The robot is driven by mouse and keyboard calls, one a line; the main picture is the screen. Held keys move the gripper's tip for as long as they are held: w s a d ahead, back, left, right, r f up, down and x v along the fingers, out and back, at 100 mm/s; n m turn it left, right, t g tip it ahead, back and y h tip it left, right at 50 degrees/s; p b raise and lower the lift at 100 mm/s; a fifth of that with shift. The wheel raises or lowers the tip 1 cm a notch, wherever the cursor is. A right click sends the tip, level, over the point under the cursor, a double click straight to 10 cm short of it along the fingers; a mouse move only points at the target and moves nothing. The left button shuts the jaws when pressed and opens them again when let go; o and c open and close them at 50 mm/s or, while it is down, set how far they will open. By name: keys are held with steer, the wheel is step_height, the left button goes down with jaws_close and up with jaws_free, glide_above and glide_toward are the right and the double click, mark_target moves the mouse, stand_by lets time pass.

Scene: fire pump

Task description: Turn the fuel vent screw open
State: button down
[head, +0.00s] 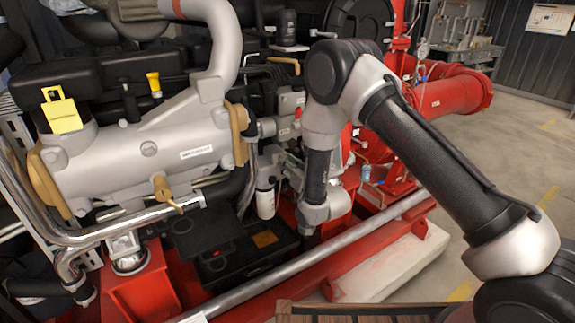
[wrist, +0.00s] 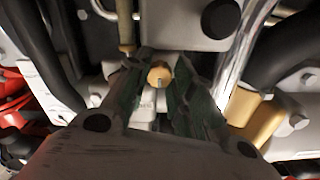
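A small round brass screw head (wrist: 158,76) with a slot-like dark mark shows in the wrist view; I take it to be the fuel vent screw. My gripper (wrist: 160,72) has its two green-padded fingers on either side of it. The fingers are partly closed, and the screw head nearly fills the gap between their tips. I cannot tell whether the pads touch it. In the head view my arm reaches down in front of the engine, and neither the screw nor the fingertips can be made out.
The silver engine block (head: 140,155) with pipes stands at left. A red base rail (head: 270,290) and a long grey pipe (head: 330,250) cross below my wrist. In the wrist view, dark hoses (wrist: 45,60) and a metal pipe (wrist: 240,55) flank the fingers. Open floor lies at right.

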steer(key=shift+n, duration=0.4)
steer(key=n, duration=2.3)
steer(key=shift+d, duration=0.1)
stand_by(0.4)
steer(key=c, duration=1.2)
jaws_free()
steer(key=shift+r, duration=0.1)
